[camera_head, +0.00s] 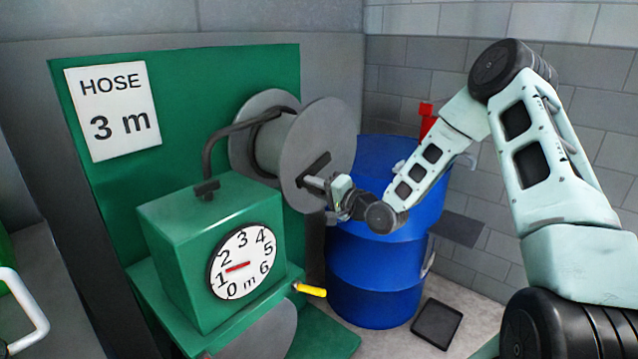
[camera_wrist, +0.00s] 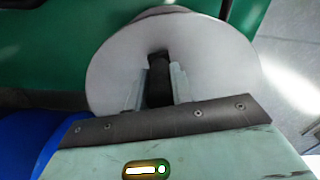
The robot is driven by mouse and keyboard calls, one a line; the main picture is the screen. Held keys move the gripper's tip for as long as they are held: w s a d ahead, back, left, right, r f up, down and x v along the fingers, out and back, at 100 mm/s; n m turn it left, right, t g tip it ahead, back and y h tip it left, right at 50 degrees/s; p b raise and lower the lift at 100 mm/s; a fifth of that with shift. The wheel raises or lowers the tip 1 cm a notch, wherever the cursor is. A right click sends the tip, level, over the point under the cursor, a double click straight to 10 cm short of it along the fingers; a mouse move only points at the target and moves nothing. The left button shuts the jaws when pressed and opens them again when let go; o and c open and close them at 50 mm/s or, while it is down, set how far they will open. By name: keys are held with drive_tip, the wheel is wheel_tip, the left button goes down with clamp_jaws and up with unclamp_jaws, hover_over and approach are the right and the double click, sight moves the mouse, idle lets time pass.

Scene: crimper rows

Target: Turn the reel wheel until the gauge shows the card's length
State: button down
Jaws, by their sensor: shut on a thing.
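The reel wheel is a grey disc (camera_head: 335,140) on a drum, fixed to a green panel. It shows as a pale disc in the wrist view (camera_wrist: 215,65). My gripper (camera_head: 318,184) is shut on the reel wheel's dark handle (camera_wrist: 158,82), with one finger on each side of it. The white card (camera_head: 112,110) at the upper left reads "HOSE 3 m". The round gauge (camera_head: 245,284) on the green box is marked 0 to 6 m. Its red needle (camera_head: 237,267) points left and slightly down, between 1 and 2.
A blue barrel (camera_head: 375,275) stands right behind my gripper. A black hose (camera_head: 215,140) runs from the reel to the green box (camera_head: 165,235). A yellow-handled part (camera_head: 311,290) sticks out beside the gauge. A dark tray (camera_head: 437,323) lies on the floor.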

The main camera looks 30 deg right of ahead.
sight(299, 155)
drive_tip(key=r+m+p, duration=0.2)
drive_tip(key=r+p, duration=0.1)
drive_tip(key=shift+s+a+r+m, duration=0.1)
drive_tip(key=shift+a+r+m, duration=0.1)
drive_tip(key=shift+m, duration=0.2)
wheel_tip(299, 155, up, 2)
drive_tip(key=m+p, duration=0.2)
drive_tip(key=shift+d+r+m, duration=0.15)
drive_tip(key=shift+m, duration=0.25)
drive_tip(key=shift+d+r+p, duration=0.15)
drive_tip(key=shift+r+p, duration=0.5)
drive_tip(key=c, duration=1.2)
unclamp_jaws()
drive_tip(key=shift+d, duration=0.1)
drive_tip(key=b+v, duration=0.3)
drive_tip(key=v, duration=1.4)
